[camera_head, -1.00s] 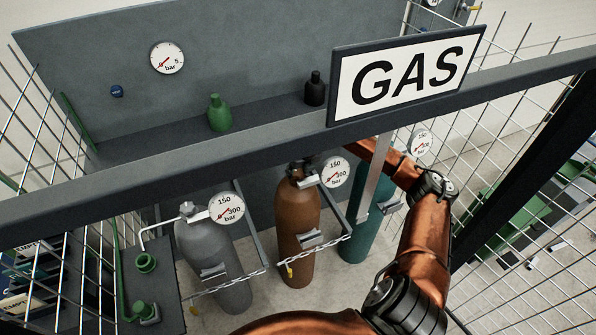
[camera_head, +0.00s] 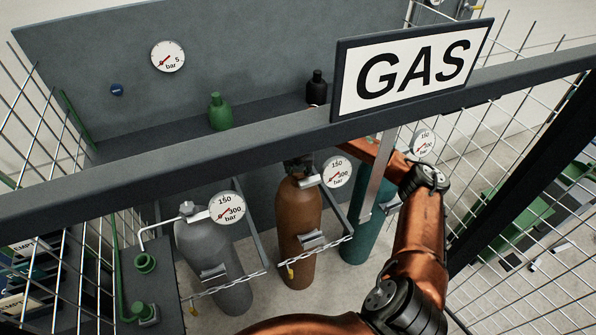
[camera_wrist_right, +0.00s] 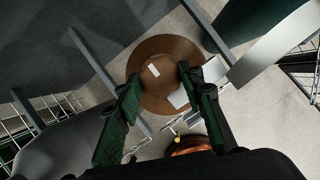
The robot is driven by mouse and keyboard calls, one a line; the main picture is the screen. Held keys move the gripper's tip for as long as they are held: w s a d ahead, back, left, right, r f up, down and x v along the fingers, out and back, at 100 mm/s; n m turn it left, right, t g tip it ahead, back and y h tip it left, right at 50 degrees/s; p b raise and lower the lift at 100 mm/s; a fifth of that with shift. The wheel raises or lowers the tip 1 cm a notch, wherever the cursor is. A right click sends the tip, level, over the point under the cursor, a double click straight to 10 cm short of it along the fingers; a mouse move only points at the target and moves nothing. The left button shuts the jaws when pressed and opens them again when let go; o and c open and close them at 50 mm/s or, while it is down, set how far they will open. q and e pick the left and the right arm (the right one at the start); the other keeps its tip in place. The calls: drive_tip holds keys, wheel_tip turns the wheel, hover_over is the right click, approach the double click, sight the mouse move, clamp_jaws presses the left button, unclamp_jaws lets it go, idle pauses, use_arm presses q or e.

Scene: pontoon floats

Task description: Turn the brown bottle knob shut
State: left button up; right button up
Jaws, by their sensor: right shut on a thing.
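The brown bottle (camera_head: 298,215) stands upright in the middle of the cage, behind its chain. Its gauge (camera_head: 336,171) sits on the right of its neck. My right gripper (camera_head: 298,166) is at the bottle's top, mostly hidden behind the front beam. In the right wrist view my right gripper (camera_wrist_right: 158,76) has its two green fingers on either side of the bottle's top, with the brown shoulder (camera_wrist_right: 165,48) beyond them. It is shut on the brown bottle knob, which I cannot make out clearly. My left gripper is out of view.
A grey bottle (camera_head: 215,260) stands to the left and a teal bottle (camera_head: 368,225) to the right. The dark front beam (camera_head: 200,160) with the GAS sign (camera_head: 412,70) crosses above them. Mesh panels close both sides.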

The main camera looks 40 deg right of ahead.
drive_tip(key=shift+r, duration=0.1)
drive_tip(key=o, duration=1.2)
drive_tip(key=shift+c, duration=0.2)
drive_tip(key=v, duration=1.1)
drive_tip(key=shift+a+r, duration=0.2)
drive_tip(key=shift+r, duration=0.15)
drive_tip(key=shift+s, duration=0.1)
